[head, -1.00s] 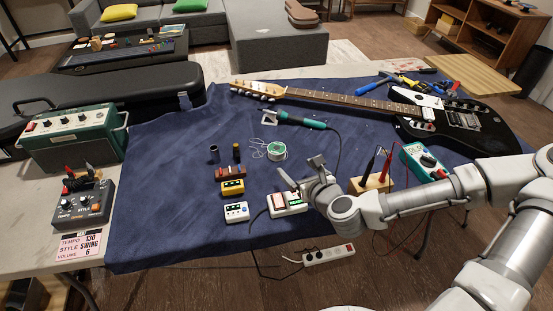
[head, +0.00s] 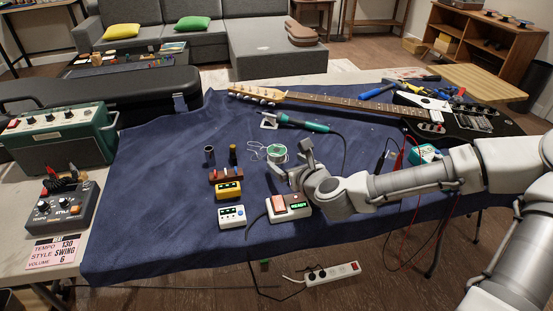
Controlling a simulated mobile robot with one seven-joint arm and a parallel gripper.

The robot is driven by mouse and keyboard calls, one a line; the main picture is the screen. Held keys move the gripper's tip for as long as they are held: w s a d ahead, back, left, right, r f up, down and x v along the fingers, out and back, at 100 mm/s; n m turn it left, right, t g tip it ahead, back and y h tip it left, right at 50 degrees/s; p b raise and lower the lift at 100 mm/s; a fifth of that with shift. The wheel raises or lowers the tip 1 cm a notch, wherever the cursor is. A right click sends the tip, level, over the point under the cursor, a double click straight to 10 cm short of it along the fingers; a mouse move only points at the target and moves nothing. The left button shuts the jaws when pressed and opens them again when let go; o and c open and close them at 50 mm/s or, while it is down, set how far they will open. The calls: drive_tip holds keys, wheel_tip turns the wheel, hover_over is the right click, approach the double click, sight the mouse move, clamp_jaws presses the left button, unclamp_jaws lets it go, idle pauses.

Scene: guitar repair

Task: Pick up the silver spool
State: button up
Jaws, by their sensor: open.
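The spool (head: 277,153) stands on the dark blue cloth near the middle of the table. It looks green and whitish, with a thin loose coil of wire at its left. My gripper (head: 292,161) is open, with its two fingers spread just in front and to the right of the spool. The fingers appear empty. I cannot tell from this view how high they are above the cloth or whether they touch the spool.
The soldering iron (head: 304,124) lies behind the spool. The guitar (head: 340,101) lies behind.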

sight(280, 155)
drive_tip(key=shift+r+b+x, duration=0.15)
drive_tip(key=shift+b+x, duration=0.4)
drive_tip(key=shift+x, duration=0.8)
drive_tip(key=shift+r+b+x, duration=0.1)
drive_tip(key=shift+b+x, duration=0.45)
drive_tip(key=shift+x, duration=0.85)
drive_tip(key=shift+a, duration=0.15)
drive_tip(key=shift+c, duration=0.3)
drive_tip(key=c, duration=1.3)
drive_tip(key=shift+r, duration=0.15)
